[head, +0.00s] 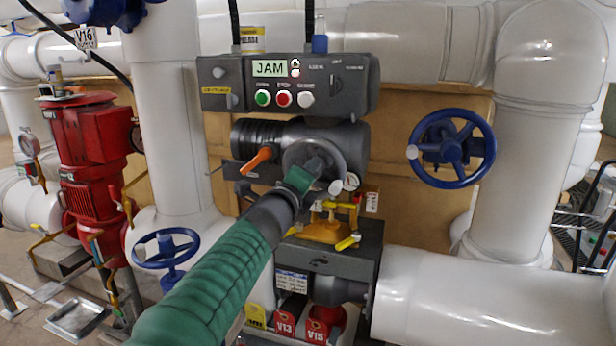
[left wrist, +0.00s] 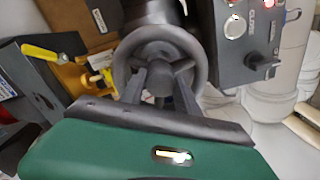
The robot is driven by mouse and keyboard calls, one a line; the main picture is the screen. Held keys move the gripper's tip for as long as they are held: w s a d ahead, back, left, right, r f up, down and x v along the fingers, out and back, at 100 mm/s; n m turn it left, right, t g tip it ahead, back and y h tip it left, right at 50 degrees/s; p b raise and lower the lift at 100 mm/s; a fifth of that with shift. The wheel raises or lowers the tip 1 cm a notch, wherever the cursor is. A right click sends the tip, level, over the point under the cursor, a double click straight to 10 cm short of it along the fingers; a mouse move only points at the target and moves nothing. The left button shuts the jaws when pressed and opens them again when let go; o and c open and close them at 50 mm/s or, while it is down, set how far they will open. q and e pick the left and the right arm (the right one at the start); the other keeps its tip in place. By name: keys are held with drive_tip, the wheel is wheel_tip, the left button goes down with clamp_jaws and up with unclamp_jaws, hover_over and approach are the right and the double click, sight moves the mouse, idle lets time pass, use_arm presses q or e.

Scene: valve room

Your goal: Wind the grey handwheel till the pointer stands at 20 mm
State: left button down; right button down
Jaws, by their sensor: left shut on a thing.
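The grey handwheel (head: 318,141) sits on the front of a dark actuator body (head: 262,136). It also shows in the left wrist view (left wrist: 201,62), with its rim, spokes and hub. My left gripper (head: 316,166) reaches it from below left in the head view. In the left wrist view its two fingers (left wrist: 160,88) reach onto the wheel on either side of the hub and are shut on it. The arm hides the wheel's lower left part. I cannot make out the pointer or a mm scale. My right gripper is not in view.
A control box (head: 225,75) above reads JAM, with a red lamp lit and green, red and white buttons. An orange lever (head: 257,160) is left of the wheel. Yellow-handled brass fittings (head: 328,229) are close below. Blue handwheels (head: 452,183) and white pipes (head: 170,110) stand around.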

use_arm(q)
drive_tip(key=shift+d+f, duration=0.15)
drive_tip(key=shift+f, duration=0.4)
drive_tip(key=c, duration=1.2)
unclamp_jaws()
drive_tip(key=o, duration=0.3)
drive_tip(key=shift+r, duration=0.25)
